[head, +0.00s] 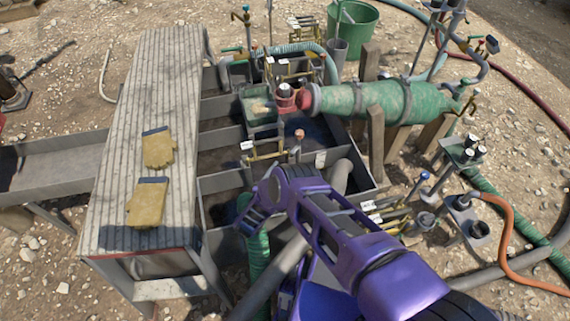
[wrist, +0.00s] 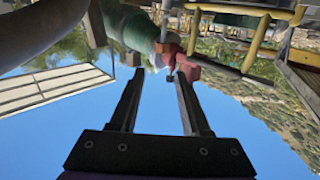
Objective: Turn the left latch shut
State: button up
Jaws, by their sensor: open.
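I cannot tell for certain which part is the left latch. My gripper (head: 254,212) is low over the near tank compartments, beside the grey walkway, partly covered by my purple arm. In the wrist view its two dark fingers (wrist: 159,78) are apart with nothing between them. Beyond the fingertips is a red fitting (wrist: 184,66) on the end of a green body (wrist: 130,24); it looks apart from the fingers. In the head view a green cylinder (head: 375,101) has a red end (head: 309,100) facing a small red-based unit (head: 285,101).
A ribbed grey walkway (head: 165,80) with two yellow gloves (head: 158,149) lies left of the open tank (head: 228,182). Yellow railings (head: 290,70), pipes and wooden posts (head: 376,145) crowd the middle. An orange hose (head: 508,235) and a green bucket (head: 355,28) stand to the right and back.

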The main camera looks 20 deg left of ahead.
jog(key=w+d+f+g, duration=0.4)
jog(key=w+d+f, duration=0.1)
jog(key=shift+w+d+f+g+h, duration=0.2)
jog(key=shift+g+h, duration=0.2)
grip_shut()
jog(key=w+d+f+m+g+y, duration=0.1)
jog(key=w+d+f+g+y, duration=0.1)
jog(key=d+f+g+y, duration=0.4)
jog(key=w+d+r+m+g+y, duration=0.1)
jog(key=w+d+r+g+y, duration=0.15)
jog(key=r, duration=0.45)
jog(key=w+d+r+m+g+y, duration=0.1)
jog(key=r+y, duration=0.2)
jog(key=r, duration=0.3)
jog(key=w+a+f+b, duration=0.3)
jog(key=a+f, duration=0.3)
jog(key=a, duration=0.4)
jog(key=shift+w+a+f+b, duration=0.3)
jog(key=shift+b, duration=0.1)
